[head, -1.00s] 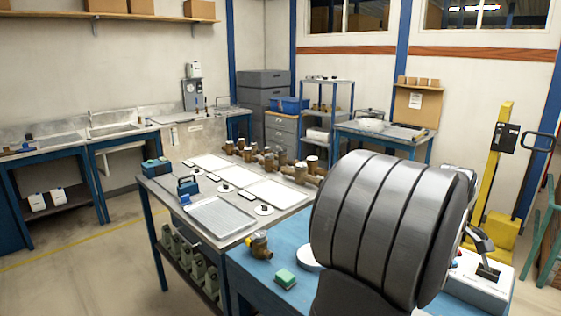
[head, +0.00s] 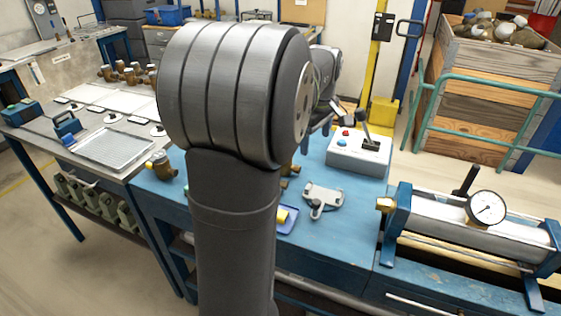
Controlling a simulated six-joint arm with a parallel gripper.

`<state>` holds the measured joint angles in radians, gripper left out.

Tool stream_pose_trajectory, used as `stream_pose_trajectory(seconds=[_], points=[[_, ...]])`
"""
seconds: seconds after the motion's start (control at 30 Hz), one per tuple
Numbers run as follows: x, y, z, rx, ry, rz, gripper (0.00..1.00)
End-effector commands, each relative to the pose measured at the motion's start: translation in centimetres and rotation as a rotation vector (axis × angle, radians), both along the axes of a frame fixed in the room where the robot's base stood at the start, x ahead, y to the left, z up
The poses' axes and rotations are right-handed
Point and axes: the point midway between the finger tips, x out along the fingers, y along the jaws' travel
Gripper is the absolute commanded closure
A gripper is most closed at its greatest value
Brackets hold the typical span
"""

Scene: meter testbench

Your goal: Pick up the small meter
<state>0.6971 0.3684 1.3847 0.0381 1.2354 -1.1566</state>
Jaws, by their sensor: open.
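A small brass meter (head: 161,166) with a yellowish cap stands on the blue bench, left of my arm. Other brass parts (head: 290,172) show just right of my arm, partly hidden by it, so I cannot tell their full shape. Which brass piece is the small meter is not certain. My gripper (head: 318,122) shows only in part, as a dark shape beyond my large grey arm link, above the back of the blue bench. It looks open and holds nothing that I can see.
A control box (head: 357,152) with a lever and a grey bracket (head: 323,197) sit on the blue bench (head: 340,240). A test rig with a pressure gauge (head: 486,208) stands at right. A metal tray (head: 115,147) and several brass meters (head: 130,72) occupy the grey table.

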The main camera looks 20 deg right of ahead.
Motion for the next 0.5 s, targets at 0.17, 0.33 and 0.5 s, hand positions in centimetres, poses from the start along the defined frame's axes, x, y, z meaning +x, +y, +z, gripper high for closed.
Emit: stream_pose_trajectory(seconds=[0.17,0.33,0.5], points=[[3.5,2.1,0.7,0.051,-0.141,-0.303,0.25],[5.9,3.6,1.4,0.119,-0.24,-0.53,0.25],[6.9,4.2,1.6,0.155,-0.282,-0.634,0.25]])
